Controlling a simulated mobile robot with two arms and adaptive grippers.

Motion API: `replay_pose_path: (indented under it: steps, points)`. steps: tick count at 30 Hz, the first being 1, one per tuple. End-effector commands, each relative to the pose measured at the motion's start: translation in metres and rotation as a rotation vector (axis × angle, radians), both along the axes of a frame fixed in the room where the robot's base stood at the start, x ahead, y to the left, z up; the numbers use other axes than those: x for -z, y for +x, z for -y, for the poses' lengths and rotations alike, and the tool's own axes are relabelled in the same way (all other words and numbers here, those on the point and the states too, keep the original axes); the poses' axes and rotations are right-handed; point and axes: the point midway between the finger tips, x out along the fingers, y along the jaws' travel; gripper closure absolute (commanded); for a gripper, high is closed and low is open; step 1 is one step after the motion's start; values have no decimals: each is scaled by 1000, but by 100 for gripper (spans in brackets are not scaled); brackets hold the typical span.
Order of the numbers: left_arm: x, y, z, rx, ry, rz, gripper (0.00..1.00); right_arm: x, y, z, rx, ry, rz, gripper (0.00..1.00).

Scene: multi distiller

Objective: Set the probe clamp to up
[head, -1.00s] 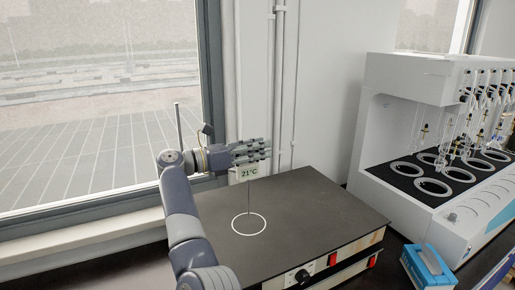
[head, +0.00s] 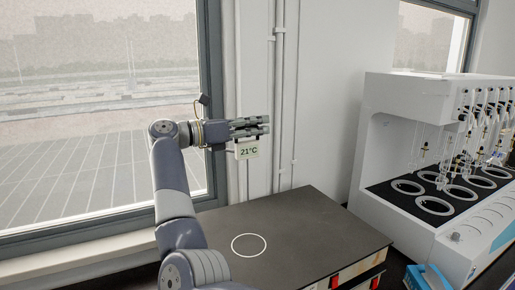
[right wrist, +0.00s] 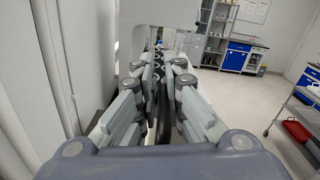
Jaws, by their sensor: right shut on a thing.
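My right gripper (head: 264,125) extends to the right above the hotplate in the head view. It is shut on the probe clamp, which is mostly hidden by the fingers. A small white display (head: 248,151) reading 21°C hangs just below the fingers. I cannot clearly make out a thin probe beneath it. The black hotplate (head: 310,225) with a white ring lies lower down, well apart from the display. In the right wrist view the fingers (right wrist: 158,65) are close together, and what is between them is hard to tell. My left gripper is not in view.
A white distiller (head: 385,130) with several ringed heating spots stands to the right of the hotplate. A blue box (head: 428,277) lies in front of it. A window (head: 100,100) and wall pipes (head: 277,90) are behind. The hotplate top is clear.

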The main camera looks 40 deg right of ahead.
Motion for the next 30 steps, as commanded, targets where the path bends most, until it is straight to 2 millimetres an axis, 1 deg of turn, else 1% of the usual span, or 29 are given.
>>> replay_pose_path:
  steps: [1,3,12,13,15,26,29,30]
  points:
    - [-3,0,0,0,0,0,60,-10,-1,0,4,-5,-3,100]
    - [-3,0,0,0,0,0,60,-13,-1,0,4,-6,-4,100]
    - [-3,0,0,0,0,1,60,-16,-1,0,3,-10,-3,100]
    - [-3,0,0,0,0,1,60,-16,-1,0,2,-10,-2,85]
    - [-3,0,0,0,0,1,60,-15,-1,-1,2,-9,-2,72]
    - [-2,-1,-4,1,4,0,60,-12,0,-2,0,-4,-2,72]
    - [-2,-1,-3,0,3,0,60,-11,3,-10,-1,-2,-3,72]
    - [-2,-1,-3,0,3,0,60,-11,5,-16,-2,-2,-3,72]
